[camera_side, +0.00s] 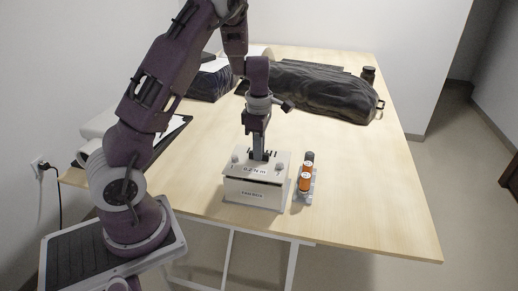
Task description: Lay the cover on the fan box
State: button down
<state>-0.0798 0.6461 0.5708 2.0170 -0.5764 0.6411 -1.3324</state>
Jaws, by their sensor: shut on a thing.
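The fan box (252,200) is a white box with a dark-lettered label on its front, standing near the front edge of the table. The light grey cover (240,168) is over the top of the box, with a "0.2 Nm" label and knob-like fasteners on its upper face. A thin dark line shows between the cover and the box front, so I cannot tell whether the cover is fully seated. My gripper (260,155) points straight down and is shut on the cover at its middle, toward the back. The fingertips and the part they grip are partly hidden.
A holder with an orange and dark cylindrical tool (305,180) stands close to the right of the box. A black bag (325,90) and a dark jar (368,74) lie at the back. The table (385,190) is clear on the right.

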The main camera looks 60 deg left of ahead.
jog(key=shift+f, duration=0.3)
dwell(0.4)
jog(key=shift+f, duration=0.15)
jog(key=shift+f, duration=0.2)
dwell(0.4)
jog(key=c, duration=1.3)
grip_release()
jog(key=shift+r, duration=3.55)
